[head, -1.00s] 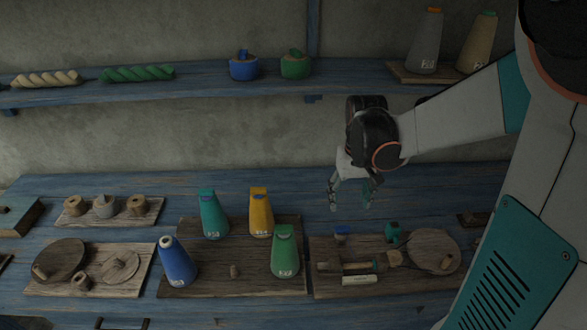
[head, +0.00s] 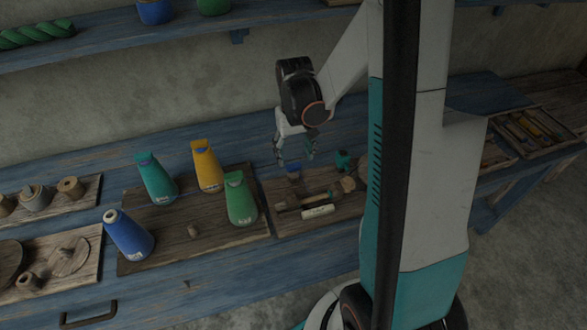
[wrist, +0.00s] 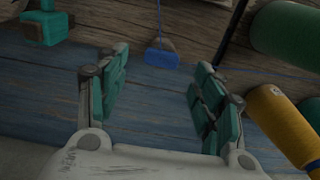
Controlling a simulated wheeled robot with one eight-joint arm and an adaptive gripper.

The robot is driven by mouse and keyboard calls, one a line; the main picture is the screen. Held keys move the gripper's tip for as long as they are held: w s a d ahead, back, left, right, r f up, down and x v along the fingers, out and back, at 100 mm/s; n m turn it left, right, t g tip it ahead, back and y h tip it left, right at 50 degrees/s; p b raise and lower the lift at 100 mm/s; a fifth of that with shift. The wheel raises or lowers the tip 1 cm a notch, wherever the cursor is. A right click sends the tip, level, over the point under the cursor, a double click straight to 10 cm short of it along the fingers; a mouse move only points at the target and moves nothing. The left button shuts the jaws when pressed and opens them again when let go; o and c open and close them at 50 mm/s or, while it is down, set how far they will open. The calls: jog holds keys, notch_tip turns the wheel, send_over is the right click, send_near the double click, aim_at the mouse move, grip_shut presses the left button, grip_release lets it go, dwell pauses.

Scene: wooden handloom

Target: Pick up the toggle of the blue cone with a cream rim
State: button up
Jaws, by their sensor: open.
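The blue cone with a cream rim (head: 128,236) stands tilted in the picture at the front left of the middle board in the head view. A small blue block (head: 293,170) sits at the back of the right board. The wrist view shows this blue block (wrist: 162,57) with a thin blue line running up from it and something brown behind it; it looks like a toggle. I cannot see the line's link to the cone. My gripper (head: 296,158) is open and empty above and slightly behind the block. In the wrist view the block shows between the fingers, apart from them.
Teal (head: 156,180), yellow (head: 207,167) and green (head: 240,200) cones stand left of my gripper. A teal block (head: 342,160) lies just right of the blue one. Wooden tools (head: 310,200) lie in front. A shelf (head: 100,45) runs above; the blue tabletop behind the boards is clear.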

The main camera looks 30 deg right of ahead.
aim_at(293, 165)
notch_tip(293, 165, down, 4)
jog(key=shift+w+f+b, duration=0.15)
jog(key=shift+f+b, duration=0.1)
jog(key=shift+b, duration=0.7)
jog(key=shift+r, duration=0.1)
jog(key=c, duration=0.8)
jog(key=shift+r, duration=0.1)
